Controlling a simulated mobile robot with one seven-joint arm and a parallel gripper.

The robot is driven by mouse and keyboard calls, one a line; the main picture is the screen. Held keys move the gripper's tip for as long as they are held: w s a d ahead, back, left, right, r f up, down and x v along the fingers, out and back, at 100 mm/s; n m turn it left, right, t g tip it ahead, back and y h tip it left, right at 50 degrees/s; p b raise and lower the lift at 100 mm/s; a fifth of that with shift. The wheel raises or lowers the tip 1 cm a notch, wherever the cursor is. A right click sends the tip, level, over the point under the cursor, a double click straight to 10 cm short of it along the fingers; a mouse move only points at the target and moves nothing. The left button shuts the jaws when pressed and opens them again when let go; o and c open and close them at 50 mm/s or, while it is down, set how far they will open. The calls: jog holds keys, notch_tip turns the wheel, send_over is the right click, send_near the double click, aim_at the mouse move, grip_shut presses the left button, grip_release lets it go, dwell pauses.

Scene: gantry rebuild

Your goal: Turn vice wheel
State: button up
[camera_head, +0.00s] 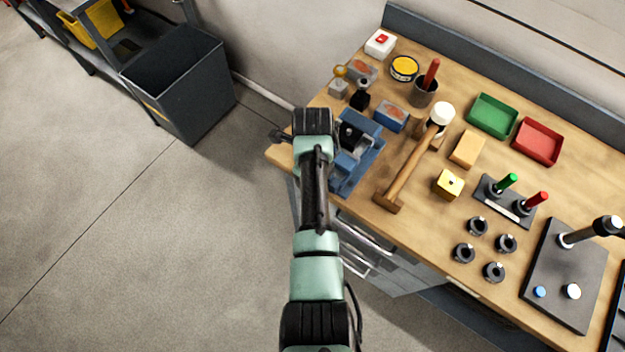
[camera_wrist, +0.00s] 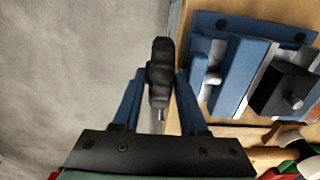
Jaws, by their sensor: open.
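The blue vice (camera_head: 361,152) sits at the left edge of the wooden bench, partly hidden behind my arm in the head view. The wrist view shows its blue jaws (camera_wrist: 242,76) and a dark block (camera_wrist: 283,90) with a metal pin by them. The dark vice wheel (camera_wrist: 160,58) stands out past the bench edge, seen nearly edge-on. In the head view the wheel (camera_head: 278,136) shows just left of my gripper. My gripper (camera_wrist: 161,78) is open, with one blue finger on each side of the wheel. I cannot tell whether either finger touches it.
A wooden mallet (camera_head: 405,178) lies right of the vice. A blue box (camera_head: 391,116) and a dark cup (camera_head: 424,93) stand behind. Green (camera_head: 492,114) and red trays (camera_head: 538,141) are farther right. The floor left of the bench is clear up to a dark bin (camera_head: 181,92).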

grip_shut()
jog(key=y, duration=0.1)
jog(key=t+y+p, duration=0.1)
jog(key=t, duration=0.1)
jog(key=shift+s+d+y+p, duration=0.25)
jog(key=shift+d+y+p, duration=0.05)
jog(key=shift+y+p, duration=0.1)
jog(key=y, duration=0.1)
jog(key=t+y, duration=0.1)
jog(key=t, duration=0.1)
jog(key=shift+s+d+f+y+b, duration=0.15)
jog(key=shift+d+f+y+b, duration=0.15)
jog(key=shift+f+y, duration=0.1)
jog(key=y+b, duration=0.1)
jog(key=t+y+b, duration=0.1)
jog(key=f+t+y+b, duration=0.1)
jog(key=shift+s+d, duration=0.1)
jog(key=shift+d, duration=0.15)
jog(key=t+y+b, duration=0.1)
jog(key=b, duration=0.1)
jog(key=f+t+y+b, duration=0.1)
jog(key=y+b, duration=0.1)
jog(key=shift+b, duration=0.3)
jog(key=t+y+b, duration=0.2)
jog(key=b, duration=0.2)
jog(key=shift+f, duration=0.1)
jog(key=shift+t+y+b, duration=0.6)
jog(key=shift+y+b, duration=0.3)
jog(key=shift+b, duration=0.3)
